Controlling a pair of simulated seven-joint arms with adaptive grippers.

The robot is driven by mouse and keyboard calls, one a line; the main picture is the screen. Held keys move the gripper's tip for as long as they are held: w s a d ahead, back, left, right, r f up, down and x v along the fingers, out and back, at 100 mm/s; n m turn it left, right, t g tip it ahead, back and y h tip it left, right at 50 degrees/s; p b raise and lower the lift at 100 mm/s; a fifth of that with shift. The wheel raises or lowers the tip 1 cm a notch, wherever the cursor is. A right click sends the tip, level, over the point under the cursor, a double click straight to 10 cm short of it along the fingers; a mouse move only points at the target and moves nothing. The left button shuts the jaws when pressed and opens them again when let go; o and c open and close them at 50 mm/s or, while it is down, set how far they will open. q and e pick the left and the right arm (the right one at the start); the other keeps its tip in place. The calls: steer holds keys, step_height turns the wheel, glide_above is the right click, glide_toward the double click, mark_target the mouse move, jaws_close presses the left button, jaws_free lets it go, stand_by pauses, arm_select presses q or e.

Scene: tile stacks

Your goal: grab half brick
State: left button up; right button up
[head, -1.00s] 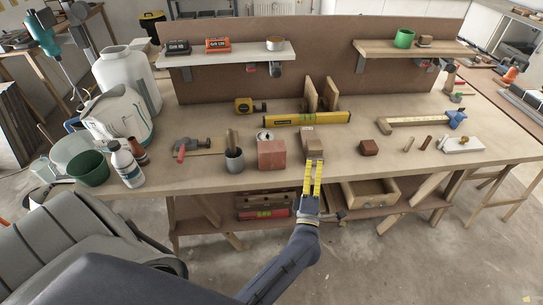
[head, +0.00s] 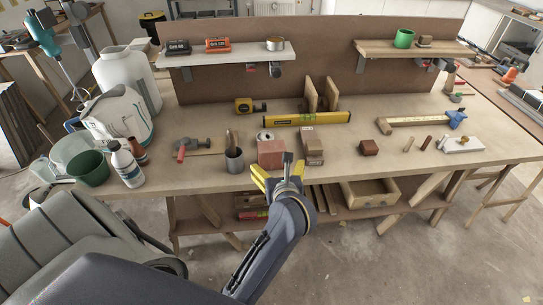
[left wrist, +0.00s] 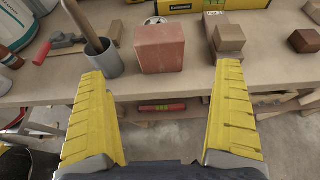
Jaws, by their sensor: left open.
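The half brick, a reddish block (head: 271,150), stands near the front edge of the workbench. In the left wrist view the brick (left wrist: 159,48) is ahead of the fingertips, in line with the gap between them. My left gripper (head: 273,170) is open and empty, just in front of the brick at the bench edge, and covers a little of its lower part in the head view. In the left wrist view its yellow fingers (left wrist: 158,75) are wide apart with nothing between them. My right gripper is not in view.
A grey cup with a wooden handle (head: 234,160) stands close left of the brick. Stacked wooden blocks (head: 312,146) stand close right. A tape roll (head: 265,136) is behind it, and a yellow level (head: 306,118) lies farther back. A small brown block (head: 369,148) is farther right.

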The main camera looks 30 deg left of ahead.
mark_target(272, 149)
arm_select(q)
steer(key=x, duration=0.9)
steer(key=shift+w+a+f, duration=0.1)
steer(key=shift+w+a, duration=0.15)
steer(key=shift+w, duration=0.1)
steer(key=shift+x, duration=2.55)
steer(key=shift+a, duration=0.15)
steer(key=c, duration=1.3)
steer(key=shift+r, duration=0.3)
steer(key=shift+c, duration=0.3)
steer(key=shift+r, duration=0.1)
